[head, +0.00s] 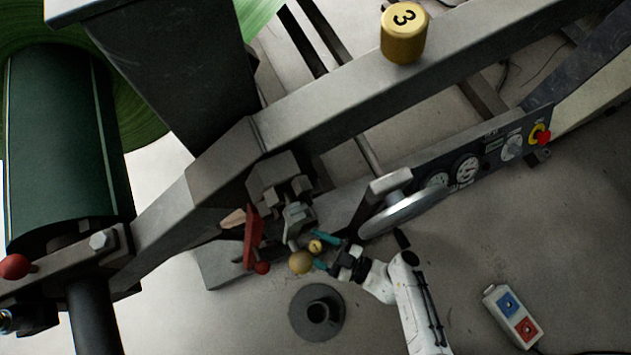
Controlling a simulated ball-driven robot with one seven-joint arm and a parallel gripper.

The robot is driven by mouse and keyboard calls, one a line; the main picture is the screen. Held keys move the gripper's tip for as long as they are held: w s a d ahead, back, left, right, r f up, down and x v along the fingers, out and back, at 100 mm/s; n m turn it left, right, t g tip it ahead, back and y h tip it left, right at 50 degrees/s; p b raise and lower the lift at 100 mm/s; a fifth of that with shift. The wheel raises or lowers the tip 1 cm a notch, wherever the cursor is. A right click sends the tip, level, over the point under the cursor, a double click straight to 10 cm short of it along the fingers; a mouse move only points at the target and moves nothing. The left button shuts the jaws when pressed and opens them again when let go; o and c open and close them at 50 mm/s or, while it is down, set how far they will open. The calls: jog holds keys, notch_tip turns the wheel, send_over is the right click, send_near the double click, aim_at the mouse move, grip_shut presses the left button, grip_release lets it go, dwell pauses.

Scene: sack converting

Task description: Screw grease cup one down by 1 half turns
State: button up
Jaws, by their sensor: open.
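A brass grease cup marked 3 (403,38) stands on the grey frame beam at the top of the head view. A small brass cup (315,246) sits low beside the grey bracket; a mark on its top is too small to read, so I cannot tell whether it is grease cup one. My gripper (319,251) reaches in from the right with its teal fingertips apart, one above and one below this small cup. I cannot tell whether they touch it.
A tan ball knob (301,262) and a red lever (253,238) are close left of my gripper. A handwheel (412,212) and gauge panel (468,168) lie to the right.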

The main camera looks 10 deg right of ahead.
jog(key=shift+a, duration=0.15)
jog(key=c, duration=0.9)
jog(key=shift+m+t+h, duration=0.3)
jog(key=m+t+h, duration=0.3)
jog(key=t+h, duration=0.1)
jog(key=shift+m, duration=0.3)
jog(key=m+t+h, duration=0.1)
jog(key=m+h, duration=0.1)
jog(key=h, duration=0.1)
jog(key=m+t+h, duration=0.1)
jog(key=m+h, duration=0.1)
jog(key=h, duration=0.1)
jog(key=shift+w+t, duration=0.1)
jog(key=shift+t, duration=0.2)
jog(key=m+h, duration=0.4)
jog(key=h, duration=0.2)
jog(key=shift+m+g+h, duration=0.5)
jog(key=shift+m+h, duration=1.1)
jog(key=shift+h, duration=0.9)
